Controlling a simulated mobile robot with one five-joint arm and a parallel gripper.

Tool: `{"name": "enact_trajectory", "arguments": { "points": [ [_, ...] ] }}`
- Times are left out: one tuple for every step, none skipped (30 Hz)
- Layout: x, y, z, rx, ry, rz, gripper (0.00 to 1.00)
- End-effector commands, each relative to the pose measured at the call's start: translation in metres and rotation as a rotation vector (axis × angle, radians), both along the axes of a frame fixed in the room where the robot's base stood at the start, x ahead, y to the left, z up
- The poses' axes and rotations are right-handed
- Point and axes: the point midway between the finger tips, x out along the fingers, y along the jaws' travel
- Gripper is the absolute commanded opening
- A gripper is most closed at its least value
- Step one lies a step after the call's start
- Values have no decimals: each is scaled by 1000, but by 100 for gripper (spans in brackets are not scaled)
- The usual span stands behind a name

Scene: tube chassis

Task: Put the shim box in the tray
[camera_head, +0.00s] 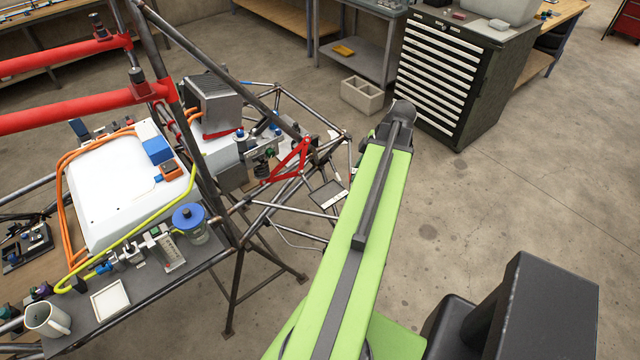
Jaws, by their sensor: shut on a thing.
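My green arm (345,240) reaches up the middle of the view to a dark joint (402,110). My gripper does not show; it is hidden beyond the arm's far end, and so is anything it may hold. A small shallow white-rimmed tray (110,299) lies on the grey shelf at the lower left and looks empty. I cannot pick out the shim box with certainty. A blue block (157,150) and a small orange-red box (171,170) sit on the white casing, but I cannot tell whether either is it.
The tube chassis (236,283) fills the left, with red tubes (60,118), a white casing (110,200), a blue-lidded jar (190,222) and a mug (48,318). The floor at right is clear.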

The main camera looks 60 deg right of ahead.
Motion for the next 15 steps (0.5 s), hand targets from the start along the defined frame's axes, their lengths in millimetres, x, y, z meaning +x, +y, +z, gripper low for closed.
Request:
{"name": "enact_trajectory", "arguments": {
  "points": [
    [6,3,-9,-1,-1,3,0],
    [12,5,-14,-1,-1,3,0],
    [21,8,-22,-1,-2,4,0],
    [28,11,-27,-1,-2,5,0],
    [36,13,-33,0,-1,5,0],
    [46,17,-40,0,-1,5,0],
    [54,20,-44,0,-1,5,0],
    [62,22,-49,0,-1,5,0],
    [72,25,-55,0,-1,5,0],
    [78,27,-59,0,-1,4,0],
    [84,30,-62,0,-1,5,0],
    [91,32,-66,0,-1,3,0],
    [96,34,-68,0,-1,3,0],
    [100,35,-69,-1,-1,3,0],
    [104,36,-70,0,-1,1,0]
  ]
}}
